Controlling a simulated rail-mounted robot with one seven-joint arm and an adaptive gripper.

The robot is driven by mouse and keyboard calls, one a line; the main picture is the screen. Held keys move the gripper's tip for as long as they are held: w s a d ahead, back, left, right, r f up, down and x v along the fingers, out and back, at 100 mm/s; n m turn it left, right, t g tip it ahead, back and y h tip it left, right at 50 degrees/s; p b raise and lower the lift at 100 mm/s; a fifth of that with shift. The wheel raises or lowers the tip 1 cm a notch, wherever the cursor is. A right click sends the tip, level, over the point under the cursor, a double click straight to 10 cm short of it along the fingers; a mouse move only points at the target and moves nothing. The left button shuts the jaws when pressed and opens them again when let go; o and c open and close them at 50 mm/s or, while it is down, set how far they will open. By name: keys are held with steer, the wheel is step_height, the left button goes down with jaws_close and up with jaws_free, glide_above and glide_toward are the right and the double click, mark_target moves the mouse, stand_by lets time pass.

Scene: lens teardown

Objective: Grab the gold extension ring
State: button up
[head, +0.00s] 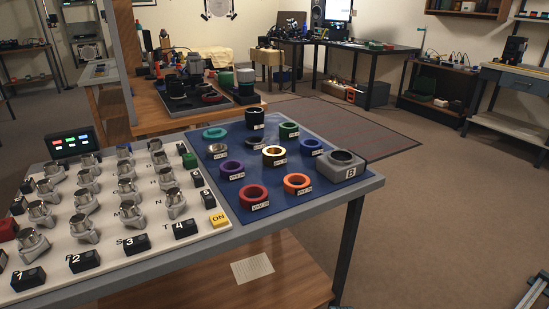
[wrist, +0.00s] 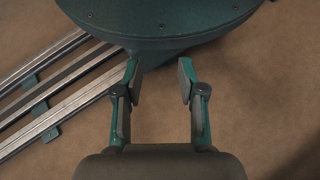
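The gold ring (head: 274,154) stands near the middle of the blue mat (head: 221,188) in the head view, with a small white label in front of it. Other rings surround it, apart from it. My gripper (wrist: 158,82) shows only in the wrist view. Its two fingers are spread apart with nothing between them. Below it are bare brown floor, metal rails and a round dark green base. The gold ring is not in the wrist view, so my gripper is away from the mat.
Around the gold ring are a silver ring (head: 218,149), purple ring (head: 231,169), red ring (head: 253,195), orange ring (head: 297,183), blue ring (head: 311,146), green rings (head: 289,130) and a tall black cylinder (head: 255,119). A grey block (head: 341,165) marked B sits right. A white board (head: 150,227) with silver parts lies left.

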stand_by(0.3)
steer(key=o, duration=1)
steer(key=shift+s, duration=0.1)
